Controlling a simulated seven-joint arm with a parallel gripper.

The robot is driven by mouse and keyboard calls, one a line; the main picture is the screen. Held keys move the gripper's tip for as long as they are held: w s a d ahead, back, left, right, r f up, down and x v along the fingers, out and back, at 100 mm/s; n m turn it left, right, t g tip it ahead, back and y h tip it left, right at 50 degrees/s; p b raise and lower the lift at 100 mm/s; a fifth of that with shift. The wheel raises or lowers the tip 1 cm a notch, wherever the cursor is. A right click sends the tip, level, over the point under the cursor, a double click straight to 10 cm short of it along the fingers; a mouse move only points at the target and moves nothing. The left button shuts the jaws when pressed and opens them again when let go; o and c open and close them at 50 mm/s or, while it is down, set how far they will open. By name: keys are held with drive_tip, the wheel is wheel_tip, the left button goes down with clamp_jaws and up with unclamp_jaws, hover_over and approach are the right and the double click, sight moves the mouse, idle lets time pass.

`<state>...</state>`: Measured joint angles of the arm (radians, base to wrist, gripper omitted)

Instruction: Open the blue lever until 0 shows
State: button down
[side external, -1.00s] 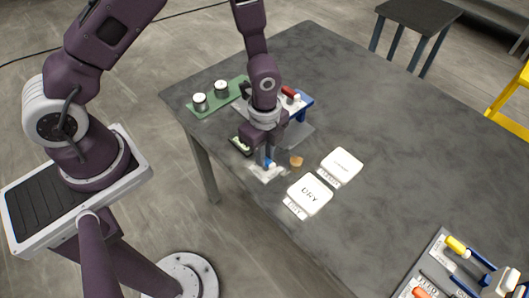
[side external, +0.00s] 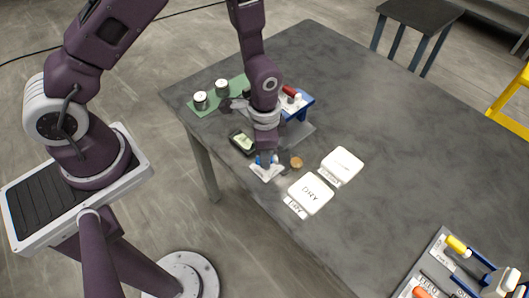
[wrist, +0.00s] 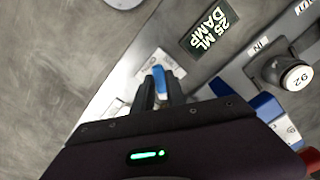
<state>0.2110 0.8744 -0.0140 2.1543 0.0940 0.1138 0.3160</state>
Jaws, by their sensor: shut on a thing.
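The blue lever (wrist: 161,80) sits on a white base plate (wrist: 158,65) near the table's front edge. The plate also shows in the side view (side external: 267,173). My gripper (wrist: 158,92) is shut on the blue lever, with one dark finger on each side of it. In the side view my gripper (side external: 267,155) points down at the plate and partly hides the lever. A dark display (wrist: 210,30) beside the plate reads "25 ML DAMP". It also shows in the side view (side external: 242,142), too small to read there. I see no 0 on it.
A white pad marked "DRY" (side external: 311,194) and another white pad (side external: 342,164) lie to the right. A small brown round thing (side external: 296,162) lies near the lever. A green mat (side external: 228,93) with metal cylinders and a blue stand (side external: 305,103) are behind.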

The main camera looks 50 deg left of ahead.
drive_tip(key=n, duration=0.3)
drive_tip(key=shift+d+n, duration=0.1)
drive_tip(key=shift+n, duration=1.9)
drive_tip(key=c, duration=1.4)
unclamp_jaws()
drive_tip(key=shift+o, duration=0.2)
drive_tip(key=shift+r, duration=0.1)
wheel_tip(320, 180, up, 7)
drive_tip(key=shift+r, duration=0.15)
drive_tip(key=s+a+r+t, duration=0.2)
drive_tip(key=s+r, duration=0.1)
drive_tip(key=r, duration=0.6)
drive_tip(key=s+a+r+t, duration=0.1)
drive_tip(key=s+a+r, duration=0.1)
drive_tip(key=r, duration=0.8)
drive_tip(key=s+a+r+t, duration=0.2)
drive_tip(key=s+r, duration=0.3)
drive_tip(key=s, duration=0.6)
drive_tip(key=shift+a+r+t, duration=0.2)
drive_tip(key=shift+a+t, duration=0.1)
drive_tip(key=shift+a, duration=0.35)
